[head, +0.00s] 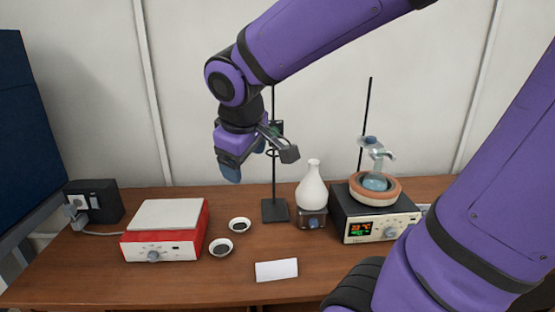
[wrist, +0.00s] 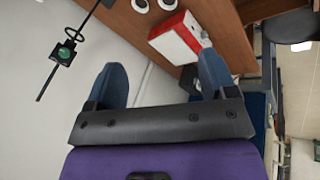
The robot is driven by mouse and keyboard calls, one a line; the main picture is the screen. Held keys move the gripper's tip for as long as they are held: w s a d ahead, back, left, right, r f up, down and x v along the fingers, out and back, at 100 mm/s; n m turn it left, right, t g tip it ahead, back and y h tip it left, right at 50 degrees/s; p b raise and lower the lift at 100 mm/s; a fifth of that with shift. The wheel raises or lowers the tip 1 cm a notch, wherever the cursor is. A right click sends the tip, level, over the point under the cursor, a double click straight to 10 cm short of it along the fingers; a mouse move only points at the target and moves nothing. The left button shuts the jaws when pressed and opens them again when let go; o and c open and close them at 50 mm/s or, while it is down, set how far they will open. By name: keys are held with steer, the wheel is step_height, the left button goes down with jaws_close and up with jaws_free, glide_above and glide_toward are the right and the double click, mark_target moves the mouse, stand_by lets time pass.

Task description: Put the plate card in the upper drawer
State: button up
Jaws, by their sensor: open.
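A white rectangular card (head: 276,270), which looks like the plate card, lies flat near the front edge of the wooden table in the head view. My gripper (head: 230,172) hangs in the air above the back of the table, between the red hotplate and the stand. It is well above and to the left of the card. In the wrist view my gripper (wrist: 162,85) shows two blue fingers spread apart with nothing between them. The card is not seen in the wrist view. No drawer can be made out in either view.
A red and white hotplate (head: 166,230) stands at left, with two small dishes (head: 221,247) (head: 240,225) beside it. A retort stand (head: 274,210), a white flask (head: 312,188) and a black heater (head: 378,222) with glassware stand behind the card. The table around the card is clear.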

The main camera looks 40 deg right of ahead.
steer(key=s+r+m+t+y, duration=0.1)
steer(key=s+r+m+y, duration=0.1)
steer(key=s, duration=0.8)
steer(key=shift+s+a+r+m+y, duration=0.2)
steer(key=shift+a+r+m+y, duration=0.35)
steer(key=shift+m, duration=0.45)
steer(key=shift+d+r, duration=0.1)
